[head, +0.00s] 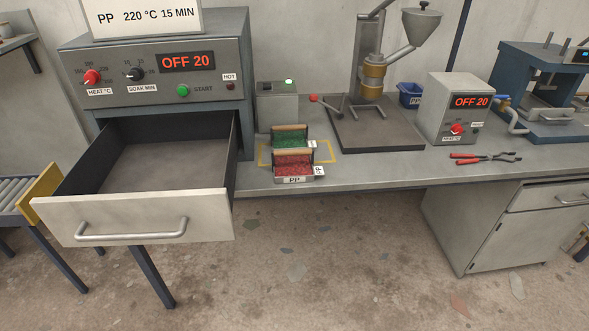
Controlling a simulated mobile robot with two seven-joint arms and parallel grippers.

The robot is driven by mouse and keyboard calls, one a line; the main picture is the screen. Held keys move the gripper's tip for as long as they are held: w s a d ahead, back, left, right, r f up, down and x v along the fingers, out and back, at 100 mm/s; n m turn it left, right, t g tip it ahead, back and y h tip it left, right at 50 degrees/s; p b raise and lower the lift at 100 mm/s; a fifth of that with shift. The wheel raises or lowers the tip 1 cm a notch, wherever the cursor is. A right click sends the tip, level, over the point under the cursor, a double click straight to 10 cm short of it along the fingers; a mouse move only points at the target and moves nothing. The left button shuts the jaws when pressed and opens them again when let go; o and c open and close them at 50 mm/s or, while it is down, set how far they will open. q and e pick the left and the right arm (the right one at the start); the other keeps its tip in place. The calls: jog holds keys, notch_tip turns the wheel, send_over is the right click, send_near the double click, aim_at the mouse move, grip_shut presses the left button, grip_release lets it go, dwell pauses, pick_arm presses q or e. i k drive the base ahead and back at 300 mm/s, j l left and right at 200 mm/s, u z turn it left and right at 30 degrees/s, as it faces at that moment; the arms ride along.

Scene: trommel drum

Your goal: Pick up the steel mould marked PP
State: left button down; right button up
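The steel mould marked PP (294,180) stands on the bench at its front edge. It is a small open box filled with red pieces, with a wooden bar along its back top edge and a PP label on its front. A white tag (319,170) stands at its right side. A similar mould with green pieces (290,139) stands just behind it; its label is too small to read. Neither of my grippers shows in the head view.
An oven (155,66) reading OFF 20 has its empty drawer (145,219) pulled out, left of the moulds. A yellow outline (329,152) surrounds the moulds. Bench front between is clear.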

aim_at(292, 166)
jog(key=i+l+u, duration=0.1)
jog(key=u, duration=0.75)
jog(key=l+u, duration=0.35)
jog(key=i+l+u, duration=0.1)
jog(key=l+u, duration=0.25)
jog(key=l, duration=0.15)
jog(key=l+u, duration=0.3)
jog(key=l, duration=0.55)
jog(key=k, duration=0.05)
